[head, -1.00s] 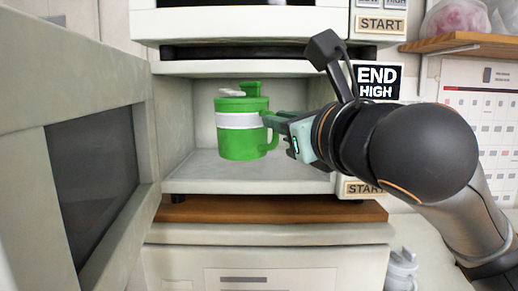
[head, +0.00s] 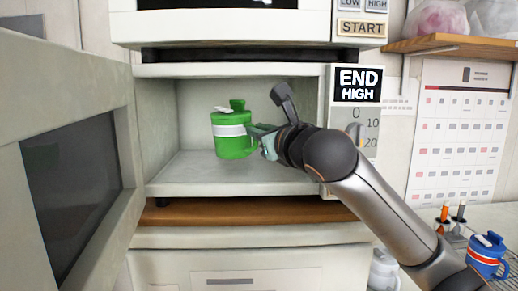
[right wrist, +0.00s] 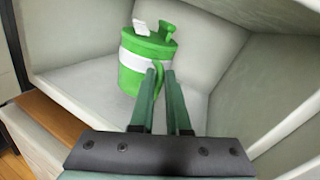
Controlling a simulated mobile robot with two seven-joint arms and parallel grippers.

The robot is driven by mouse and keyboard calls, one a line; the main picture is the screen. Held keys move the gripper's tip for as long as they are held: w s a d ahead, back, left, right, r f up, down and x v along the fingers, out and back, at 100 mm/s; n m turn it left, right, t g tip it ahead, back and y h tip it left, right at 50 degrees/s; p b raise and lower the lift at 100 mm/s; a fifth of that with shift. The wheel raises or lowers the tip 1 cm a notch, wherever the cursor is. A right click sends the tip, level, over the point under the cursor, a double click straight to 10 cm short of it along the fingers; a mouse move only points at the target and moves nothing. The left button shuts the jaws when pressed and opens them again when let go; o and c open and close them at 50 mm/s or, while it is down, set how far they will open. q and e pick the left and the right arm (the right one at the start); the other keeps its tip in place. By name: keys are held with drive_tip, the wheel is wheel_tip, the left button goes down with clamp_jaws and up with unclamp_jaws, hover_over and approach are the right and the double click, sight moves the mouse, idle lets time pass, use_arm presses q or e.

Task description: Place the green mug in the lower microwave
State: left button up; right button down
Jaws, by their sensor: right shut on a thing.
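The green mug (head: 231,144) has a white band and a green lid with a white tab. It is upright inside the open lower microwave (head: 226,188), above the light floor of the cavity; I cannot tell if its base touches it. My right gripper (head: 257,141) is shut on the mug's handle, reaching in from the right. In the right wrist view the mug (right wrist: 143,74) stands beyond the fingertips (right wrist: 160,72), which close around the handle. The microwave door (head: 85,160) is swung open on the left. My left gripper is not in view.
An upper microwave (head: 225,29) sits just above the opening. An END HIGH sign (head: 357,84) is on the lower microwave's right panel. A wooden shelf (head: 440,44) with bags is at upper right.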

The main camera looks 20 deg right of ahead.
sight(256, 145)
wheel_tip(256, 145, down, 3)
drive_tip(key=shift+r, duration=0.2)
drive_tip(key=shift+w+f, duration=0.15)
drive_tip(key=shift+f, duration=0.25)
drive_tip(key=c, duration=0.9)
unclamp_jaws()
drive_tip(key=shift+f, duration=0.15)
drive_tip(key=s+d+b, duration=0.1)
drive_tip(key=s, duration=1.1)
drive_tip(key=shift+d+r, duration=0.2)
drive_tip(key=shift+r, duration=0.05)
